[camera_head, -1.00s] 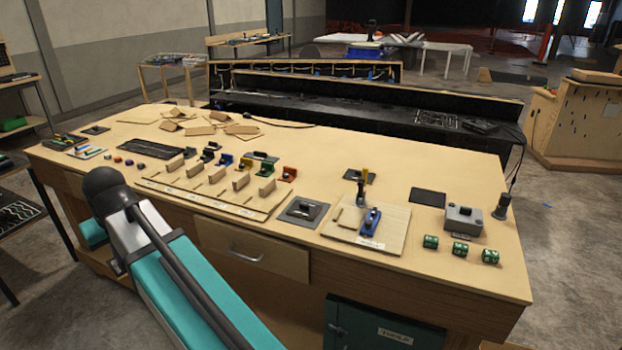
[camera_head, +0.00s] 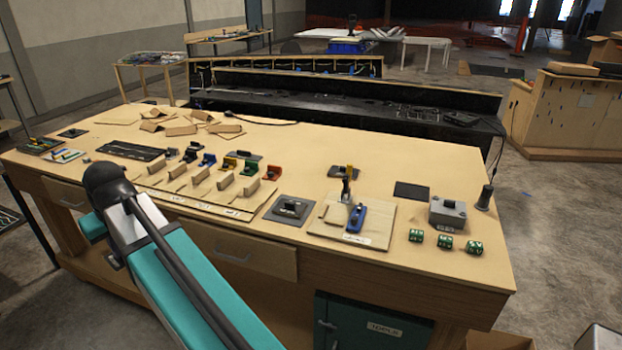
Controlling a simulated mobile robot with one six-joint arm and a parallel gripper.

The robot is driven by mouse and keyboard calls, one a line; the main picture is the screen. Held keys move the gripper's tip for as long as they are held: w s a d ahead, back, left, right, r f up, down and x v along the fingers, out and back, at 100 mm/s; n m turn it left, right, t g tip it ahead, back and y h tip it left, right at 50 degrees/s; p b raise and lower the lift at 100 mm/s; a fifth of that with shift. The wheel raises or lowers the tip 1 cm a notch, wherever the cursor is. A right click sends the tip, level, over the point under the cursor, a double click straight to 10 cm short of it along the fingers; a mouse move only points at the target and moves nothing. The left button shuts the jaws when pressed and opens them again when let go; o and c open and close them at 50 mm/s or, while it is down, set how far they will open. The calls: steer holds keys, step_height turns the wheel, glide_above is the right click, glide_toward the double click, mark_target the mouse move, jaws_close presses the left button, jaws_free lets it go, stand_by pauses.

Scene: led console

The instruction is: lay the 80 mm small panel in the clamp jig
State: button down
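The clamp jig (camera_head: 378,229) is a light wooden board with a blue clamp block, an upright yellow-handled toggle and a white label. It lies on the bench right of the middle. I cannot tell which piece is the 80 mm small panel. Several thin brown panels (camera_head: 181,131) lie loose at the back left, some flat and some tilted. Several small upright wooden pieces stand on a labelled strip (camera_head: 200,203) in the middle. My arm reaches in from the bottom, in front of the bench. My gripper is not visible.
A grey plate (camera_head: 290,209) lies left of the jig. A grey box (camera_head: 447,212), a black mat (camera_head: 411,190) and green cubes (camera_head: 445,242) lie to its right. Coloured blocks (camera_head: 208,160) stand behind the strip. The back right of the bench (camera_head: 420,160) is clear.

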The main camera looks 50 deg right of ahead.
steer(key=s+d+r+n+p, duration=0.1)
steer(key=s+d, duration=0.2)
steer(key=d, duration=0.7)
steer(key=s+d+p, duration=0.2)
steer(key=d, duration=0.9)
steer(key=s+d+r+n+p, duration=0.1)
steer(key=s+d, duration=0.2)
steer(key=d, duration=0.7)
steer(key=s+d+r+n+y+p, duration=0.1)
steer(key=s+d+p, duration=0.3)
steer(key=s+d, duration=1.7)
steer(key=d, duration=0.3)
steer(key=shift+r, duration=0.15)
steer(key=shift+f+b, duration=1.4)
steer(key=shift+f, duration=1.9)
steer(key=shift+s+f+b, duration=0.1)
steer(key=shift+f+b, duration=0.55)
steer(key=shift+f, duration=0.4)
